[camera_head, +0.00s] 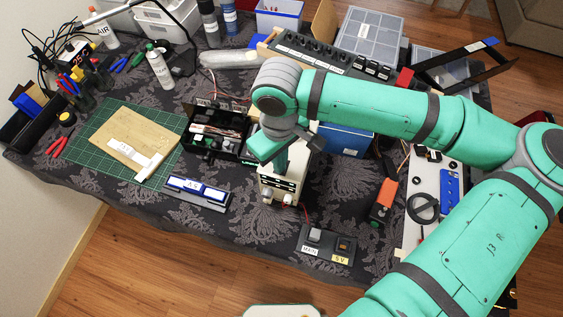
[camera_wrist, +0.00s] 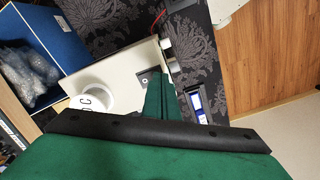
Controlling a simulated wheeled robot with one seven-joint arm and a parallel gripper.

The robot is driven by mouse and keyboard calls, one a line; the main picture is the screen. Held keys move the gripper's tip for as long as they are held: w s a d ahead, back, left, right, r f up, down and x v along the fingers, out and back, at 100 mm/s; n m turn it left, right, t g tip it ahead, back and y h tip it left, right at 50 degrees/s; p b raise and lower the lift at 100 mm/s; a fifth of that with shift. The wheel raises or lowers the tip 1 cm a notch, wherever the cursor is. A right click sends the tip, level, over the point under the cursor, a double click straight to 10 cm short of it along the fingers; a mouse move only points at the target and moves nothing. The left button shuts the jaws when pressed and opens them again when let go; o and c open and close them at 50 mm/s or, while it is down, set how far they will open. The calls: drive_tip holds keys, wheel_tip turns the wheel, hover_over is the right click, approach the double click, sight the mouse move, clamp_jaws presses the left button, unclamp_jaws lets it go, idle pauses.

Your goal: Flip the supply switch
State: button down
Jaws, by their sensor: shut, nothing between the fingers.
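A cream supply box (camera_head: 281,188) stands near the table's front middle, with knobs low on its front. In the wrist view its pale top (camera_wrist: 118,76) carries a white round part marked "DC" (camera_wrist: 92,98). A small grey plate with a dark switch-like part (camera_wrist: 146,88) lies on that top. My gripper (camera_head: 281,168) points down over the box, and my arm hides part of it. In the wrist view my green fingers (camera_wrist: 160,80) are shut and empty, close beside the dark part. I cannot tell whether they touch it or which way it is set.
A dark switch block with labels (camera_head: 327,243) lies in front of the box to the right. A black open case (camera_head: 217,133) with wires stands to the left. A blue bin (camera_head: 343,140) stands behind to the right. A labelled stand (camera_head: 197,193) sits front left.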

drive_tip(key=shift+f, duration=0.55)
idle(0.4)
wheel_tip(320, 180, up, 7)
idle(0.9)
